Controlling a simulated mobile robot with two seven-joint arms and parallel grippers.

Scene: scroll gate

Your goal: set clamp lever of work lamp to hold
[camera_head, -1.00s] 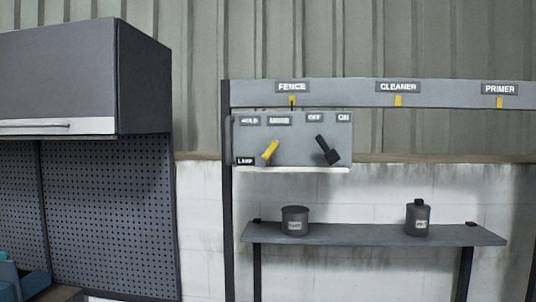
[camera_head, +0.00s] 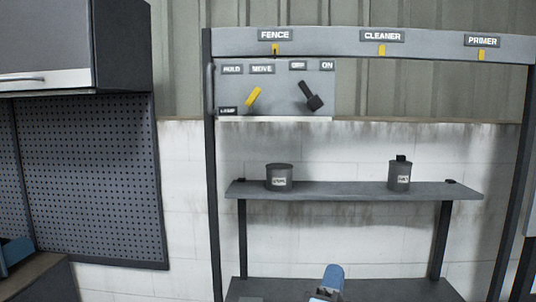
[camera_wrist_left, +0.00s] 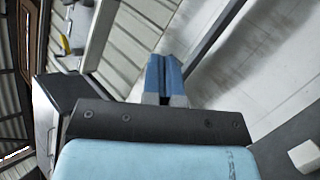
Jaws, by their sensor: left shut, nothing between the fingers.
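The lamp panel (camera_head: 282,92) hangs at the upper left of the frame, with a LAMP label (camera_head: 228,111) at its lower left. Its yellow lever (camera_head: 253,97) leans up and right, toward the MOVE label (camera_head: 262,69) and away from the HOLD label (camera_head: 232,69). The yellow lever also shows small at the upper left of the left wrist view (camera_wrist_left: 64,44). My left gripper (camera_head: 332,275) is low in the head view, well below the panel. Its blue fingers (camera_wrist_left: 164,76) are together and empty in the wrist view. My right gripper is not in view.
A black lever (camera_head: 311,96) beside the yellow one leans toward the OFF label (camera_head: 297,66). A shelf (camera_head: 340,190) below holds two dark containers (camera_head: 279,177) (camera_head: 400,174). A grey cabinet (camera_head: 50,45) stands out at the left. The wall between panel and shelf is clear.

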